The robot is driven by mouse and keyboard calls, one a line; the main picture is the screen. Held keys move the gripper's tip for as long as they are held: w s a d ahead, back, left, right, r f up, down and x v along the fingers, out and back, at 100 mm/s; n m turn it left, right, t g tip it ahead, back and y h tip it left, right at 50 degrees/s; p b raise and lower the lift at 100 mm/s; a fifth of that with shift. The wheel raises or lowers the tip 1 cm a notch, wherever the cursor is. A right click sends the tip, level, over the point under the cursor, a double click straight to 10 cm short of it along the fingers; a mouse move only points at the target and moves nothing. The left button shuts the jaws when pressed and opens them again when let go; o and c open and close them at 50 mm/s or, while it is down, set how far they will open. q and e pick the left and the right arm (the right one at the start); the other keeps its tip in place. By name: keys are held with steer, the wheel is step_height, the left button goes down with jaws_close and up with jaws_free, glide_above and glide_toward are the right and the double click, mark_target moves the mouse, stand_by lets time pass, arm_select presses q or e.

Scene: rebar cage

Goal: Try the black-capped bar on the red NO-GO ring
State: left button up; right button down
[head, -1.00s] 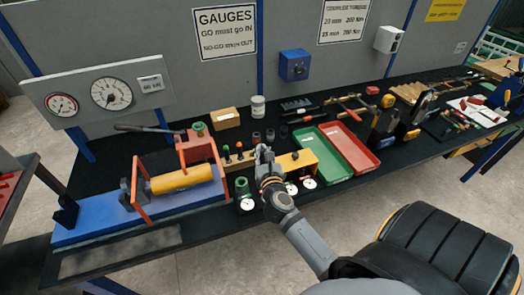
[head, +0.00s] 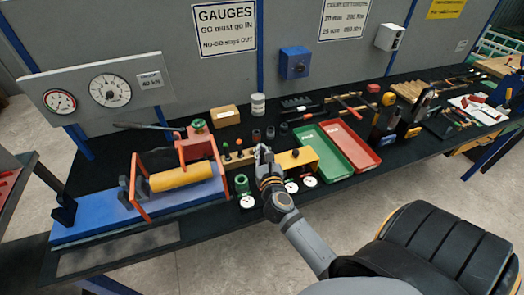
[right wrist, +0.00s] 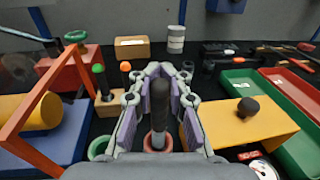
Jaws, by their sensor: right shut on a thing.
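My right gripper (head: 262,152) is over the front of the bench, and in the right wrist view (right wrist: 160,90) its fingers are shut on the black-capped bar (right wrist: 160,105). The bar is upright between the fingers. Its grey lower end is at the red NO-GO ring (right wrist: 158,143), which shows around it; I cannot tell whether the bar is in the ring or just above it. The green ring (head: 241,184) stands left of the gripper and also shows in the wrist view (right wrist: 98,147). The red ring is hidden behind my gripper in the head view. My left gripper is out of view.
Green-capped (right wrist: 99,70) and orange-capped (right wrist: 126,66) bars stand in a wooden rack behind left. A yellow block (right wrist: 225,130) with a black knob is close on the right. Green (head: 321,168) and red (head: 358,158) trays lie beyond. A blue press with a yellow cylinder (head: 180,177) stands left.

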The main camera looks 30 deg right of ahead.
steer(key=shift+f+b, duration=1.05)
steer(key=shift+f, duration=0.25)
steer(key=c, duration=1.2)
jaws_free()
steer(key=shift+s, duration=0.1)
steer(key=v, duration=0.7)
steer(key=shift+s+a, duration=0.15)
steer(key=shift+s, duration=0.1)
steer(key=shift+w, duration=0.1)
steer(key=shift+r, duration=0.1)
